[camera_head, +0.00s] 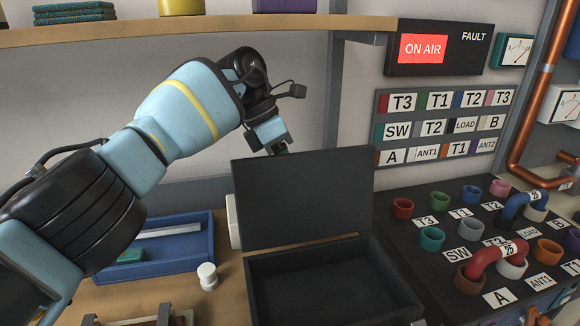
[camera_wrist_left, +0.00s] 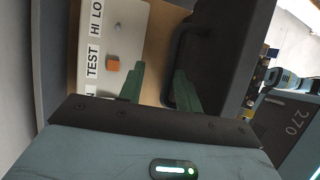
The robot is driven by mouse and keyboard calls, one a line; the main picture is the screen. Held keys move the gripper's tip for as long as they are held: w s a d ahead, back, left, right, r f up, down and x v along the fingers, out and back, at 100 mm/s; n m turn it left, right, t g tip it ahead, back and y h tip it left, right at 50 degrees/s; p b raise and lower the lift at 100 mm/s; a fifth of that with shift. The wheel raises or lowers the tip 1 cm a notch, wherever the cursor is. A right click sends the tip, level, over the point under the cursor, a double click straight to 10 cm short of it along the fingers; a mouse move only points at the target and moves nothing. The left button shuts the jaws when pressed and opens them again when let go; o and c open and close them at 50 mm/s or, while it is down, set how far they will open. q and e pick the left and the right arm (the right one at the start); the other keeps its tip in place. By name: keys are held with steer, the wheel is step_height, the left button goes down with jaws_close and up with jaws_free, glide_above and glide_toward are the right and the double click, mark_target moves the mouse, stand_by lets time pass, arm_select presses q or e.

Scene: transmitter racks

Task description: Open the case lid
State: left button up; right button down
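The black case (camera_head: 335,285) sits on the wooden bench, and its dark inside shows no contents. Its lid (camera_head: 302,202) stands up, roughly upright, at the back of the case. My left gripper (camera_head: 279,147) is behind the lid's top edge, with its fingertips hidden there in the head view. In the left wrist view, the two green fingers of my left gripper (camera_wrist_left: 159,86) are apart with nothing held between them. The right finger is close to the dark handle on the case lid (camera_wrist_left: 225,50); I cannot tell if they touch. My right gripper is out of view.
A blue tray (camera_head: 202,254) and a small white knob-like piece (camera_head: 207,277) lie left of the case. A patch panel (camera_head: 440,215) with coloured sockets and looped plugs stands close on the right. A shelf (camera_head: 200,30) runs above. A white TEST box (camera_wrist_left: 108,55) is behind the case.

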arm_select(q)
steer(key=shift+w+a+f, duration=0.1)
steer(key=shift+a+f, duration=0.1)
steer(key=shift+f, duration=0.45)
steer(key=shift+w+a+f, duration=0.1)
steer(key=shift+a+f, duration=0.05)
steer(key=shift+f, duration=0.45)
steer(key=w+a+r+b, duration=0.1)
steer(key=a+r, duration=0.4)
steer(key=a, duration=0.7)
steer(key=shift+w+a, duration=0.25)
steer(key=shift+w, duration=0.15)
